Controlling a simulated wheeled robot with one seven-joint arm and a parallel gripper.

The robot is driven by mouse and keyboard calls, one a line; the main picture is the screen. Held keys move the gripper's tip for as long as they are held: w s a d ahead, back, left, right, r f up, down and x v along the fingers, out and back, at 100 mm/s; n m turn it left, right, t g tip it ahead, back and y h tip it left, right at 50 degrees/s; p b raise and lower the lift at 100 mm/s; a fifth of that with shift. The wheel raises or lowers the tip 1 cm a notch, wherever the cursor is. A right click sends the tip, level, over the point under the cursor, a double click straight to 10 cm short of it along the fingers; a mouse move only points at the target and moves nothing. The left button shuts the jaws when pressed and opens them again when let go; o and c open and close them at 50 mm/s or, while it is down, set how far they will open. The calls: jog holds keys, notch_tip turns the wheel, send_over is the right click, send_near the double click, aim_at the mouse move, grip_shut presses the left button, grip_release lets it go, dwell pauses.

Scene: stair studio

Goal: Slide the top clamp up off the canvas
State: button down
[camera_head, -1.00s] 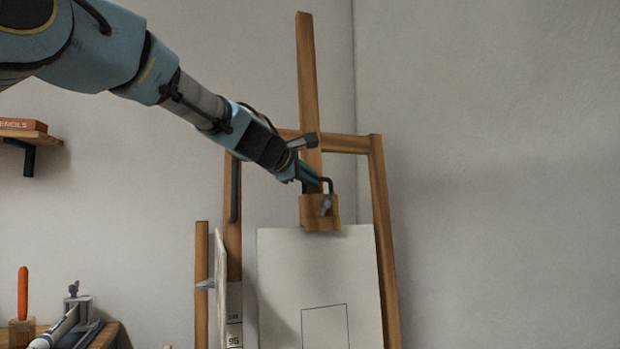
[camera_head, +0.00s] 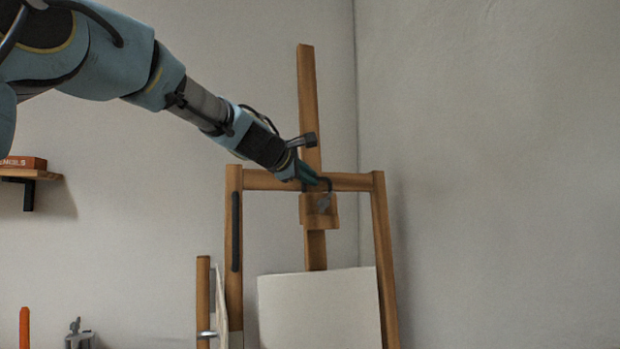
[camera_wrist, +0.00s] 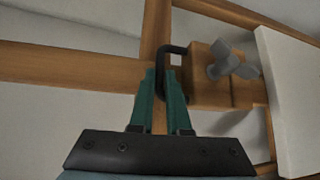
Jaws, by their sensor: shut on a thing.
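The top clamp (camera_head: 314,211) is a wooden block on the easel's upright mast (camera_head: 308,90), with a black bent handle and a grey wing knob. A stretch of bare mast shows between the clamp and the top edge of the canvas (camera_head: 318,310). My gripper (camera_head: 318,181) is shut on the clamp's black handle. In the wrist view the green fingers of my gripper (camera_wrist: 163,88) close around the handle (camera_wrist: 163,58), beside the clamp block (camera_wrist: 208,85) with its knob (camera_wrist: 232,65). The canvas (camera_wrist: 291,90) is at the right there. The canvas's lower part is out of view.
The easel's crossbar (camera_head: 350,182) passes behind the clamp, between two side posts. The mast rises well above the clamp. A wall shelf (camera_head: 30,174) with a box is at the left. An orange-handled tool (camera_head: 24,325) stands at lower left. Bare wall is at the right.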

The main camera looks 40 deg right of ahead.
jog(key=c, duration=0.9)
grip_release()
jog(key=shift+f, duration=0.1)
jog(key=b+v, duration=0.4)
jog(key=v, duration=0.7)
jog(key=shift+s, duration=0.1)
jog(key=shift+f, duration=0.1)
